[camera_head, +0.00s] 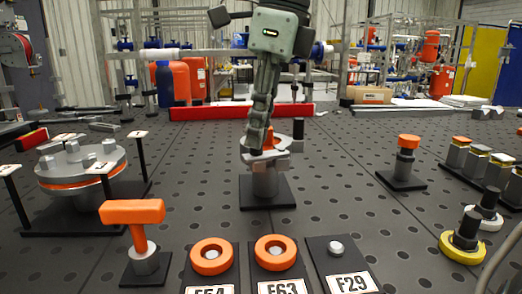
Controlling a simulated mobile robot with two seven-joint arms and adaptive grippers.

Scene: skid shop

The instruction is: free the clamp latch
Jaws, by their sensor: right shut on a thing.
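The clamp stands near the middle of the perforated table. It has a grey cylindrical post (265,181) on a black square base (267,197), with a grey metal top and a small orange latch piece (269,138). My right gripper (258,145) reaches down from the top centre and is shut on the latch at the top of the post. Its fingers hide part of the latch, so how far it is turned cannot be told. My left gripper is not in view.
An orange T-handle (132,212) and two orange rings (212,256) on labelled plates stand in front. A round flange (82,166) is at left. An orange-topped post (408,142) and several knobs stand at right. A red bar (240,110) lies behind.

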